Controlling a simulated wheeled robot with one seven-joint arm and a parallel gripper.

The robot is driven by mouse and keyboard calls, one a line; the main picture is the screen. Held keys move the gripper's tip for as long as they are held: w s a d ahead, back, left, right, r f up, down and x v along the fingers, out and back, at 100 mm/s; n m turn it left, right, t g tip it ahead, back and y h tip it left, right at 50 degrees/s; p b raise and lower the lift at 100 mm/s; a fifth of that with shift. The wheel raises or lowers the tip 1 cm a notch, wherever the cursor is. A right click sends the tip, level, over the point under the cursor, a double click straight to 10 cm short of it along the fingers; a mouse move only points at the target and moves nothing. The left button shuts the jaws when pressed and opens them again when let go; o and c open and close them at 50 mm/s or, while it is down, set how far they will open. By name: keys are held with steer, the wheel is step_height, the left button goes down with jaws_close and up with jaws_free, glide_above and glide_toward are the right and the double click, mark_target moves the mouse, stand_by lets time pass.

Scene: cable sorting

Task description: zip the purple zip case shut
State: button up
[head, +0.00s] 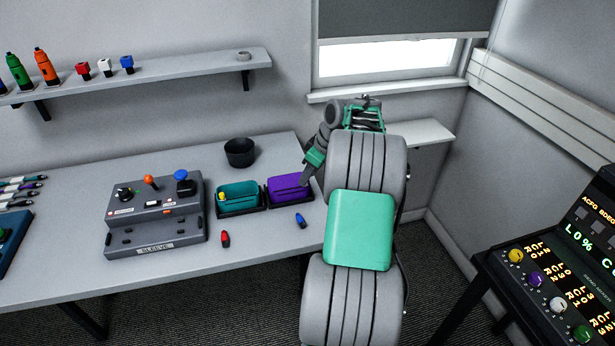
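The purple zip case (287,191) sits in a dark holder on the table, right of a similar teal case (238,196). My gripper (306,178) is at the purple case's right end, with its fingertips pointing down close to the rim. The fingers are small and dark here, so I cannot tell whether they are open, shut or touching the case. The case's zip pull is not clearly visible; the gripper may hide it. How far the zip is closed is too small to tell.
A grey control box (155,215) stands left of the cases and a black bowl (240,153) behind them. A red piece (225,239) and a blue piece (300,220) lie in front. A wall shelf (150,78) hangs above. A console (560,270) stands at right.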

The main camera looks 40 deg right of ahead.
steer(key=v, duration=0.6)
steer(key=shift+s+r, duration=0.2)
steer(key=shift+r, duration=0.05)
